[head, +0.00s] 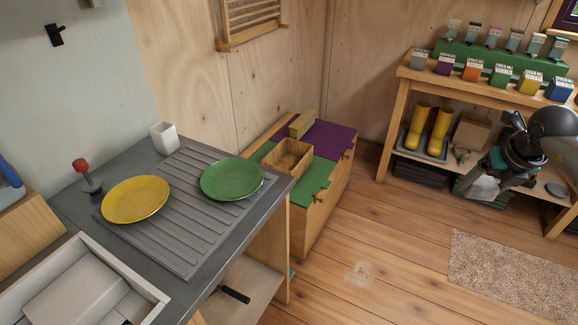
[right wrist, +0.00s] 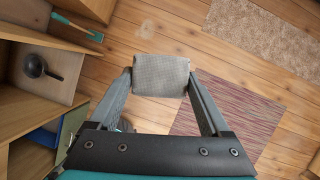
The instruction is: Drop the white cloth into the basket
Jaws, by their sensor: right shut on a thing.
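The white cloth (right wrist: 161,75), looking pale grey and rolled up, is between the two fingers of my right gripper (right wrist: 160,84) in the right wrist view, and the fingers are shut on it. It is above the wooden floor. My left gripper is not in view.
The chest (head: 318,205) has green and purple tops. The grey counter (head: 215,255) holds a yellow plate (head: 136,198), a green plate (head: 232,178) and a white cup (head: 164,138). A rack (head: 402,88) holds boots and labelled boxes. The floor (head: 385,235) between is clear.

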